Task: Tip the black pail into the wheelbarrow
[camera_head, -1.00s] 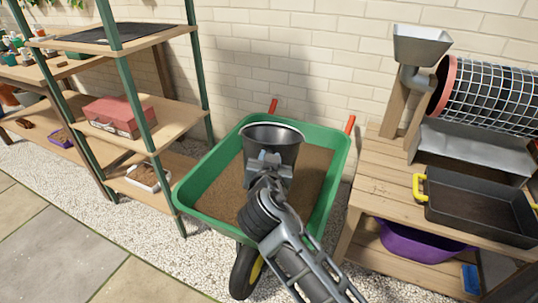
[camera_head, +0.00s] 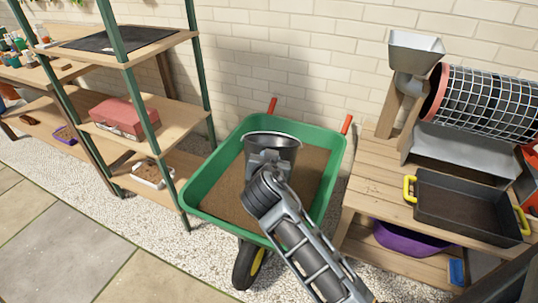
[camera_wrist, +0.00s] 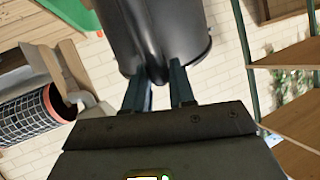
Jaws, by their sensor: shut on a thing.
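The black pail (camera_head: 273,148) is held above the green wheelbarrow (camera_head: 202,190), near the middle of its tray in the head view. It looks close to upright, its open rim facing up; I cannot see its contents. My gripper (camera_head: 266,161) is shut on the pail's near side. In the wrist view my gripper (camera_wrist: 162,92) has both fingers against the dark pail (camera_wrist: 160,35). The wheelbarrow holds a layer of brown soil or gravel (camera_head: 313,165). A green edge of it shows at the top left of the wrist view (camera_wrist: 75,14).
A green-post shelf (camera_head: 118,72) with a red toolbox (camera_head: 118,116) stands left. On the right, a wooden bench (camera_head: 375,180) carries a black tray with yellow handles (camera_head: 468,207) and a mesh drum (camera_head: 490,103). A purple tub (camera_head: 408,240) sits below. A brick wall stands behind.

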